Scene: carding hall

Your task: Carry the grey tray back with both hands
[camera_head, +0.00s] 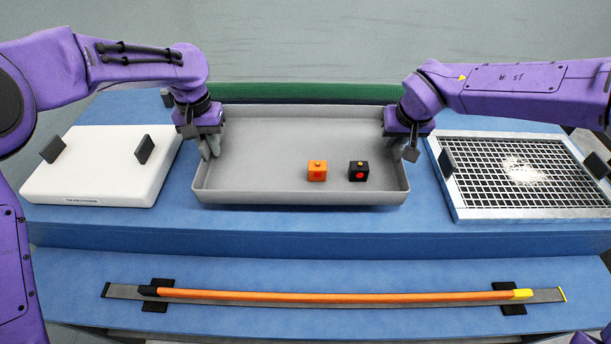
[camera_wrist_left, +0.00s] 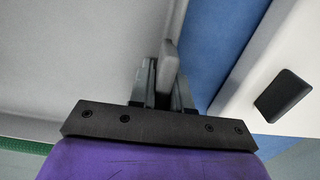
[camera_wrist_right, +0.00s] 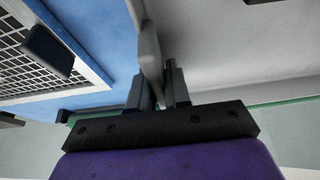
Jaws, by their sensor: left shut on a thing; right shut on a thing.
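The grey tray (camera_head: 260,150) lies in the middle of the blue table in the head view, with an orange cube (camera_head: 317,171) and a black cube (camera_head: 358,171) inside it, right of its middle. My left gripper (camera_head: 210,147) is shut on the tray's left side wall; the left wrist view shows its fingers (camera_wrist_left: 165,85) across that wall. My right gripper (camera_head: 403,150) is shut on the right side wall, and the right wrist view shows its fingers (camera_wrist_right: 157,85) on it. I cannot tell whether the tray touches the table.
A white box (camera_head: 100,170) with black handles stands left of the tray. A framed grid (camera_head: 480,205) with white material on it stands close on the right. A green strip (camera_head: 310,92) runs behind the tray. An orange rod (camera_head: 330,297) lies on the lower front ledge.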

